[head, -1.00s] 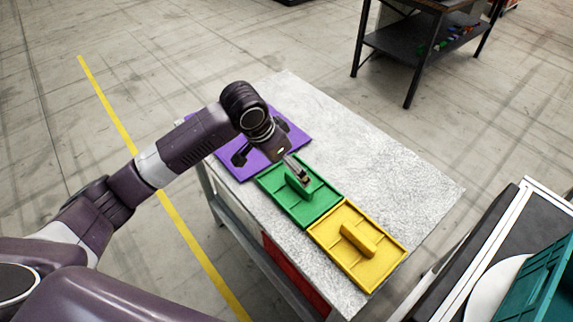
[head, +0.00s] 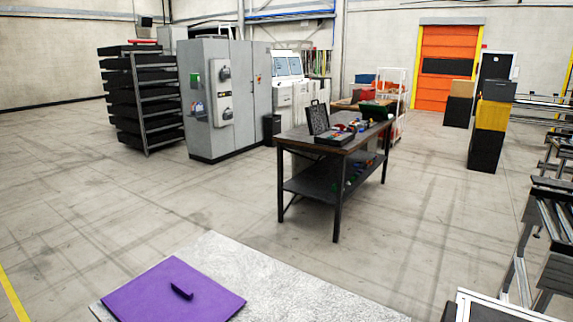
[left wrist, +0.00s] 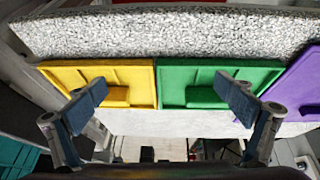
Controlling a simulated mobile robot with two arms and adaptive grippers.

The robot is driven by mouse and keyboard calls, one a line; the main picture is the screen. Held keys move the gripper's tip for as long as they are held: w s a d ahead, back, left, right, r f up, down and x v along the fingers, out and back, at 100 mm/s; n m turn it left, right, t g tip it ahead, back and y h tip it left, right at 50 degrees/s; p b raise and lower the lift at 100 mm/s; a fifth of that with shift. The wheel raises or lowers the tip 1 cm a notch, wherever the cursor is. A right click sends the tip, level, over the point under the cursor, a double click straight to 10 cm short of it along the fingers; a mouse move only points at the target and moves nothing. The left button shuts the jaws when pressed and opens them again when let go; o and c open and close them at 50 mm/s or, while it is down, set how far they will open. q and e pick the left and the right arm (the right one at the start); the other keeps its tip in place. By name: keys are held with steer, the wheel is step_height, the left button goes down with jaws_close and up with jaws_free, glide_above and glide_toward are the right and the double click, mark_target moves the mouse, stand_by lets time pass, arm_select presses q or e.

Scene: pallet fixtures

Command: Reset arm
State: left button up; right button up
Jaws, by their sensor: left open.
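My left gripper (left wrist: 163,88) shows only in the left wrist view, with its two fingers wide apart and nothing between them. Beyond the fingers lie a yellow pallet fixture (left wrist: 70,75) and a green pallet fixture (left wrist: 175,75), side by side. Each has a raised handle, partly covered by a finger. A purple plate (left wrist: 298,85) is at the right edge. In the head view the purple plate (head: 150,290) lies on the near tabletop with a dark purple handle on it. My right gripper is in neither view.
The speckled grey tabletop (head: 265,285) is at the bottom of the head view, mostly cut off. A dark workbench (head: 335,145) with cases and small parts stands beyond it. Grey cabinets (head: 205,100) and a rack (head: 150,105) are further back. Open concrete floor lies between.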

arm_select(q)
steer(key=s+a+f+n+y, duration=0.2)
steer(key=s+a, duration=0.3)
steer(key=s, duration=0.4)
steer(key=s+a+f+n+y, duration=0.1)
steer(key=s+a+f+n, duration=0.15)
steer(key=s+a, duration=0.5)
step_height(320, 180, down, 26)
steer(key=s+d+g+b, duration=0.1)
steer(key=s+d+g, duration=0.1)
steer(key=s, duration=0.1)
steer(key=s+a+f+g+b, duration=0.1)
steer(key=s+a+f, duration=0.1)
steer(key=s+f, duration=1.5)
steer(key=shift+a+f, duration=0.4)
steer(key=shift+f, duration=0.15)
steer(key=shift+m, duration=0.25)
steer(key=shift+c, duration=0.7)
